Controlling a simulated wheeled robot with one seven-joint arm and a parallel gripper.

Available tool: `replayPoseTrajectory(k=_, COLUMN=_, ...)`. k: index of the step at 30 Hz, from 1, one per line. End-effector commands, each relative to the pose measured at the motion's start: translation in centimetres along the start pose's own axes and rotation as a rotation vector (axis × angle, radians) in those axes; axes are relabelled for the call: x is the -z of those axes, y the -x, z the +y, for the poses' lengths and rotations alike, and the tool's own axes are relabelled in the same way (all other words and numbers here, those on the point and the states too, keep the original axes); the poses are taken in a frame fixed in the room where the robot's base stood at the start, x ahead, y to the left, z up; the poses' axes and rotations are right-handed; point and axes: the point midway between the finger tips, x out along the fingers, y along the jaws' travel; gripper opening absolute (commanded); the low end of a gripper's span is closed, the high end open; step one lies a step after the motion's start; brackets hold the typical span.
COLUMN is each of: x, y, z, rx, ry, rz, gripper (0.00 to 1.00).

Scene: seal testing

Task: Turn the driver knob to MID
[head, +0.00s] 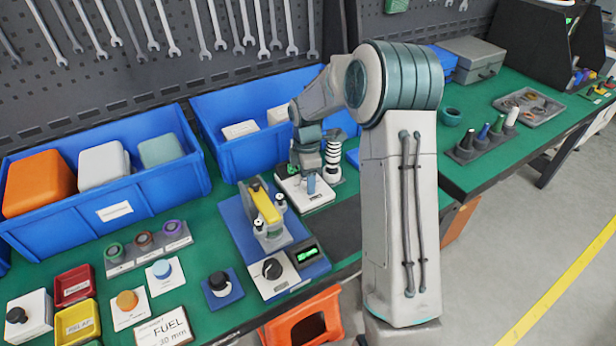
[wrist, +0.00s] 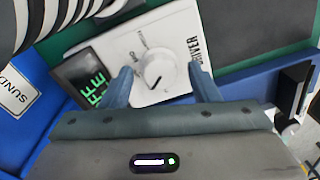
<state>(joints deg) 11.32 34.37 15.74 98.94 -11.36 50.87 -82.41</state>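The driver box (wrist: 150,40) is white with "DRIVER" lettering, partly hidden, and a dark display with green characters (wrist: 92,85). Its white round knob (wrist: 160,71) has a dark pointer line slanting towards the lower left in the wrist view. Small lettering around the knob is too blurred to read surely. My gripper (wrist: 162,76) is open, with one blue finger on each side of the knob and visible gaps between. In the head view my gripper (head: 311,184) is low over the white driver box (head: 308,202); the arm hides part of it, including the knob.
A black-and-white ribbed stack (head: 334,150) stands close beside my gripper. A blue fixture with a yellow lever (head: 264,203) and a white box with a black knob (head: 272,269) are nearer. Blue bins (head: 240,150) stand behind.

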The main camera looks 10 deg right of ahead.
Motion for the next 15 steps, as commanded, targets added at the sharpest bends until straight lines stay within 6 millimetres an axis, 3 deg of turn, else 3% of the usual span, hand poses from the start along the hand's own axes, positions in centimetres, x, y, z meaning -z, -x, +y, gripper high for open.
replayPoseTrajectory(k=1, x=0.00, y=0.02, z=0.00, rx=0.000, ry=0.000, rz=0.000, gripper=0.44)
replayPoseTrajectory(k=5, x=0.00, y=0.03, z=0.00, rx=0.000, ry=0.000, rz=0.000, gripper=0.10)
replayPoseTrajectory(k=15, x=-0.02, y=0.04, z=0.01, rx=0.000, ry=-0.032, rz=0.001, gripper=0.11)
